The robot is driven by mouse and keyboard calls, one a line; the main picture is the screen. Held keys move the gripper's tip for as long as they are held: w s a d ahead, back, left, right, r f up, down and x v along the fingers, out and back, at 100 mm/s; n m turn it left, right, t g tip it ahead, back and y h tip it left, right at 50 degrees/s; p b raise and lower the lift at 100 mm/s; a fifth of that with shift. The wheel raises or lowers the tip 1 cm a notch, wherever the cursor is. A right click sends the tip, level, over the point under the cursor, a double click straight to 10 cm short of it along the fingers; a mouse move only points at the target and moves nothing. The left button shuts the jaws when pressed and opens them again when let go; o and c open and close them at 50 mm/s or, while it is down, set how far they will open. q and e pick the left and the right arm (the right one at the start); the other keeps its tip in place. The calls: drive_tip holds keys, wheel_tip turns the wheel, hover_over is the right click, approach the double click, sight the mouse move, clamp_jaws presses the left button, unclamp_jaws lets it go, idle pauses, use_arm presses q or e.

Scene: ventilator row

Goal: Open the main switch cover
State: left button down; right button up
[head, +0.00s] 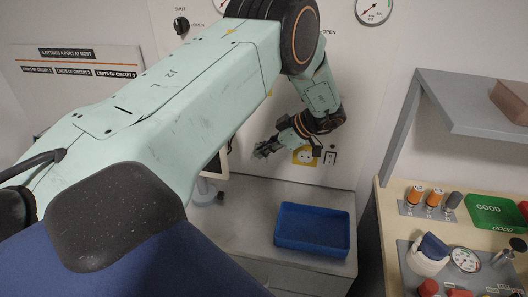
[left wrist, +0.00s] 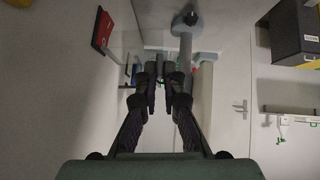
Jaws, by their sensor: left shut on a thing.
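My left arm crosses the head view, and its left gripper (head: 264,151) is at the wall panel, just left of a yellow plate (head: 305,155) with a pale round part. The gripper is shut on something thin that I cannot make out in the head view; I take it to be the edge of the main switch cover. In the left wrist view the two fingers of the left gripper (left wrist: 166,82) point away from the camera, close together, with little showing between them. The cover's own outline is not clear in either view. My right gripper is not in view.
A blue tray (head: 312,231) stands on the grey shelf below the panel. A black knob (head: 181,25) and a gauge (head: 373,9) are higher on the panel.

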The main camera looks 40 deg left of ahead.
use_arm(q)
drive_tip(key=shift+w+a+r, duration=0.1)
drive_tip(key=shift+r, duration=0.05)
idle(0.3)
drive_tip(key=c, duration=1.5)
unclamp_jaws()
drive_tip(key=v, duration=1.2)
drive_tip(key=shift+w, duration=0.25)
